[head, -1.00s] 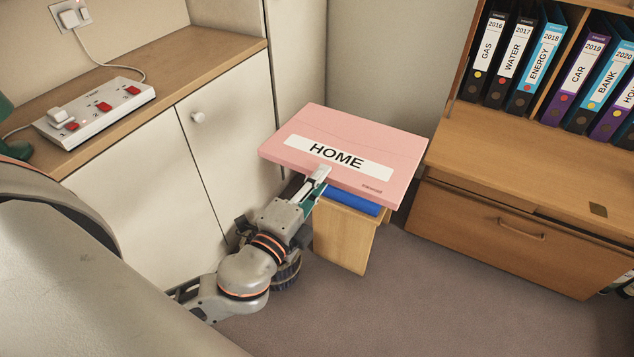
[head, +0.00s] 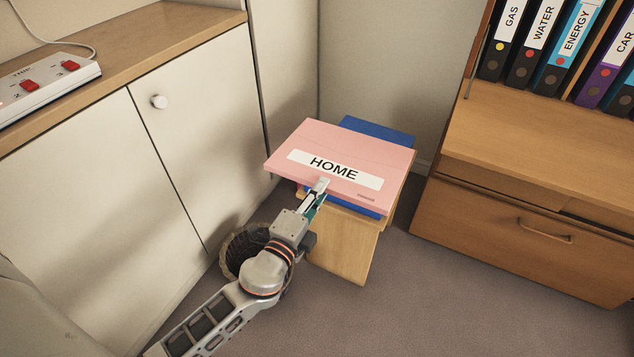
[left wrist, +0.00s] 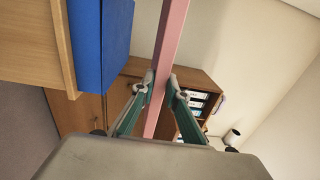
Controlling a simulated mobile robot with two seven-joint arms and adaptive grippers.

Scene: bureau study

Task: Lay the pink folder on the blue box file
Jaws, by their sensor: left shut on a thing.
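The pink folder (head: 345,150), labelled HOME, lies flat over the blue box file (head: 378,130). The box file shows past its back edge and as a strip under its front edge. In the left wrist view the folder (left wrist: 168,50) is edge-on, with a gap between it and the box file (left wrist: 100,45), so it is held just above the box. My left gripper (head: 319,187) is shut on the folder's front edge; its two fingers (left wrist: 160,92) pinch it in the left wrist view. The box file rests on a small wooden stool (head: 345,245). My right gripper is not in view.
A white cabinet (head: 180,150) stands at the left with a power strip (head: 45,85) on top. A dark waste basket (head: 242,250) is beside my left gripper. A wooden shelf unit with a drawer (head: 510,235) and binders stands at the right. The carpet in front is clear.

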